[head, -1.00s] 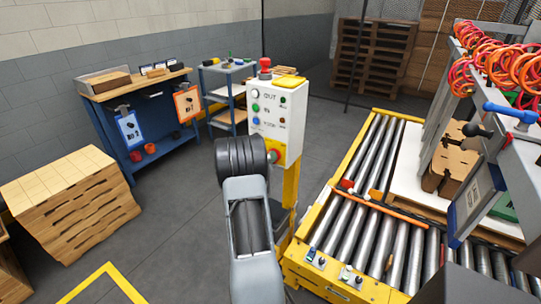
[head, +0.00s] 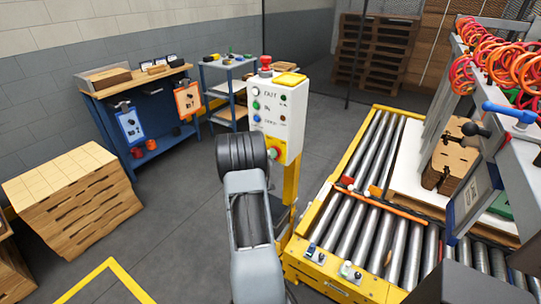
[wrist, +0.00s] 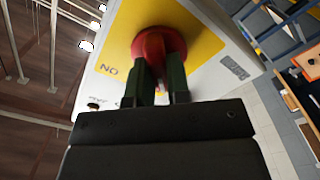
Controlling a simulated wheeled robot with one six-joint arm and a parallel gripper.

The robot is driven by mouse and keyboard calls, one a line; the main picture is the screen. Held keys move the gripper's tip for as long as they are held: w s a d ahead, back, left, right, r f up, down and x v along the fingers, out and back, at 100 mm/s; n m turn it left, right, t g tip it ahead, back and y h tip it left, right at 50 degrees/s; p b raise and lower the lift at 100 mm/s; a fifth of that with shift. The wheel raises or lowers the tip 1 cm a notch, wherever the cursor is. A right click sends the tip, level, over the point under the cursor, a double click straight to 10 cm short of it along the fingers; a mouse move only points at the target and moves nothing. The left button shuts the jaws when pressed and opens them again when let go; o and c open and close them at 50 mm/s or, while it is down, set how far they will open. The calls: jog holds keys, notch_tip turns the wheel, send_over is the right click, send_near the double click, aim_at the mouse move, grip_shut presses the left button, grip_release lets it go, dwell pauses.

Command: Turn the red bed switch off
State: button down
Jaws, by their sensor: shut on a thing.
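The red switch (wrist: 158,42) is a round red knob on a yellow plate (wrist: 195,28) on the white control box. In the wrist view, the two dark fingers of my gripper (wrist: 161,70) reach up to the knob and are shut on it, one at each side. The letters by the plate look turned in this view. In the head view the white control box (head: 292,112) stands on a yellow post, and a red knob on yellow (head: 275,153) shows low on its front. My arm hides most of my gripper there.
A red mushroom button (head: 265,64) sits on top of the box, and small coloured buttons are on its front. A roller conveyor (head: 345,235) with a yellow frame is at the right. A blue workbench (head: 165,118) and a wooden stack (head: 75,205) are at the left.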

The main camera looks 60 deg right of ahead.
jog(key=c, duration=1.1)
grip_release()
jog(key=a+b, duration=0.1)
jog(key=a, duration=1.3)
